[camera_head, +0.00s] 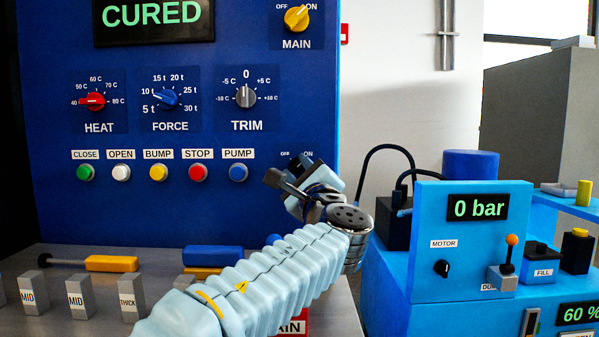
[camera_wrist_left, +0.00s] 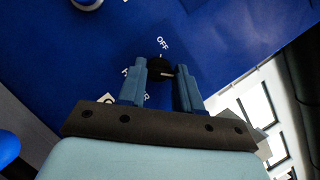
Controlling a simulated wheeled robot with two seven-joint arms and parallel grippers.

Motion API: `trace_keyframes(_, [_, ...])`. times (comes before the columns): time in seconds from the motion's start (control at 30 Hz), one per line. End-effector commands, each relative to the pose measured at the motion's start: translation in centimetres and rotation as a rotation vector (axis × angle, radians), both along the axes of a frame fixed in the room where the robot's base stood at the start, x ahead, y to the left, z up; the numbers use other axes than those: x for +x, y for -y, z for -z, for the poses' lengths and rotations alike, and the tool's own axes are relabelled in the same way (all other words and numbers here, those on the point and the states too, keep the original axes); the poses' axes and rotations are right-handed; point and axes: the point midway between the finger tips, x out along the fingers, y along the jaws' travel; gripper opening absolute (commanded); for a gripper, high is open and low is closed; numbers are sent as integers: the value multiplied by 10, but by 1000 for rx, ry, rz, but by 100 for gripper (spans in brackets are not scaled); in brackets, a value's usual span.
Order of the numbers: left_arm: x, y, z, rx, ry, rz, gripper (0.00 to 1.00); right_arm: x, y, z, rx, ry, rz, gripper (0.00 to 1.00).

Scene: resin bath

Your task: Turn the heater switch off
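The heater switch shows in the left wrist view as a small black knob (camera_wrist_left: 160,68) on the blue panel, with the word OFF near it and a partly hidden label below. My left gripper (camera_wrist_left: 163,72) has its two fingers apart, one on each side of the knob; I cannot tell whether either touches it. In the head view my left gripper (camera_head: 290,180) is at the panel's lower right, in front of the switch. It hides the knob there, and only the small OFF and ON marks show above it. My right gripper is not in view.
The blue panel (camera_head: 50,215) also carries a yellow MAIN switch (camera_head: 297,18), HEAT, FORCE and TRIM knobs, and a row of buttons, with PUMP (camera_head: 238,172) nearest my gripper. Tools and grey blocks lie below. A light blue pump unit (camera_head: 425,215) stands at the right.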

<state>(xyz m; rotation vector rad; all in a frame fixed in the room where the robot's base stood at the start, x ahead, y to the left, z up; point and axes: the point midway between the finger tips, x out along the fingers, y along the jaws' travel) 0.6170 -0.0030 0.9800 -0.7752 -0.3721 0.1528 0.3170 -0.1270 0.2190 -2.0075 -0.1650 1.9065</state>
Motion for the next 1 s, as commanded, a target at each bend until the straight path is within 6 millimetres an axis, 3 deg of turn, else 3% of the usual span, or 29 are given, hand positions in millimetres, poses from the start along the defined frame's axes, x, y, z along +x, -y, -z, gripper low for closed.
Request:
trace_keyframes(0.1, [0,0,1,-1,-1,-1,4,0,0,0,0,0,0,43])
trace_keyframes(0.47, [0,1,0,-72,-2,-2,4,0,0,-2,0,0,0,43])
trace_keyframes(1.0, [0,3,-4,-526,-3,-2,4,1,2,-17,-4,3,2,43])
